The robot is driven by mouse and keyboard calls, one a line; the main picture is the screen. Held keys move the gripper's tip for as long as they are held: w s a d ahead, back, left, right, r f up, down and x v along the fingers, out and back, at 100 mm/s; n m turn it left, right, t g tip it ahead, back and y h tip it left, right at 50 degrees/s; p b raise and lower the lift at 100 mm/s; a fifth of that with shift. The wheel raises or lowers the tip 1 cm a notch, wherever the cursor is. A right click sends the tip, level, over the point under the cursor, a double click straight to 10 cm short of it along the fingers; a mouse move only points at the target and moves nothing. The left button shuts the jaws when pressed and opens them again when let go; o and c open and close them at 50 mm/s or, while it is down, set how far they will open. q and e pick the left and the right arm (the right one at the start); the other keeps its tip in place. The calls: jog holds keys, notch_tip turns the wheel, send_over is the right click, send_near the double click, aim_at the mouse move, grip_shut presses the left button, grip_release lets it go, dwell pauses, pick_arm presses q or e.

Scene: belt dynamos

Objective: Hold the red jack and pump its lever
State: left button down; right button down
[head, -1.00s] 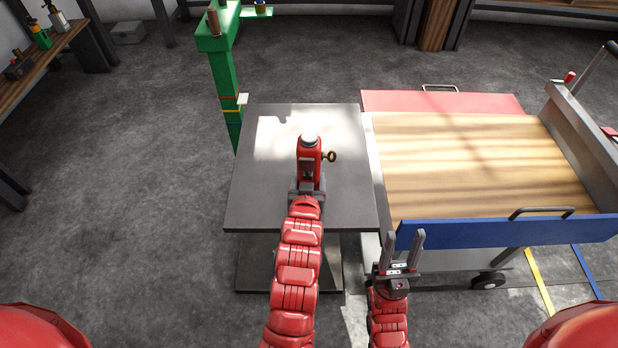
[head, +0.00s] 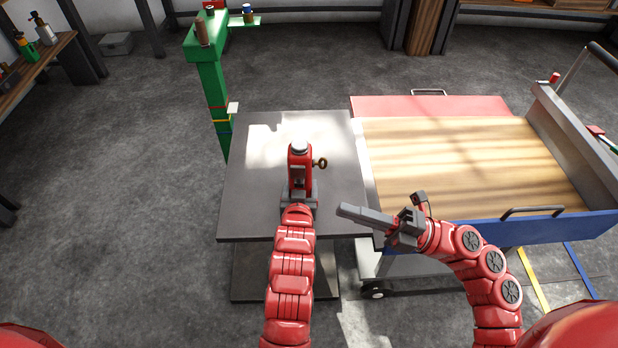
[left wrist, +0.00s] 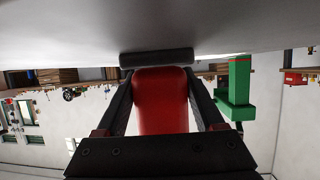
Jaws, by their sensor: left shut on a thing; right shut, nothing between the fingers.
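The red jack (head: 300,165) stands upright on the dark metal table, with a pale round top. A brass ring-ended piece (head: 320,163) sticks out from its right side. My left gripper (head: 299,192) is shut on the jack from the near side, and my arm hides its lower front. In the left wrist view the jack's red body (left wrist: 160,100) sits between the two dark fingers. My right gripper (head: 345,211) is shut and empty, pointing left over the table's right front edge, apart from the jack and nearer to me.
The dark table (head: 250,200) is otherwise bare. A wood-topped cart (head: 460,160) with a blue front panel (head: 570,227) stands close on the right. A green post (head: 212,90) stands at the table's back left.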

aim_at(298, 172)
jog(key=f+h, duration=0.1)
jog(key=w+d+f+t+h, duration=0.1)
jog(key=w+d+f+h, duration=0.1)
jog(key=h, duration=0.1)
jog(key=shift+w+f+m, duration=0.1)
jog(key=shift+w+m, duration=0.1)
jog(key=shift+m, duration=0.1)
jog(key=shift+a, duration=0.1)
jog(key=w+a, duration=0.7)
jog(key=a, duration=0.2)
jog(key=shift+a, duration=0.1)
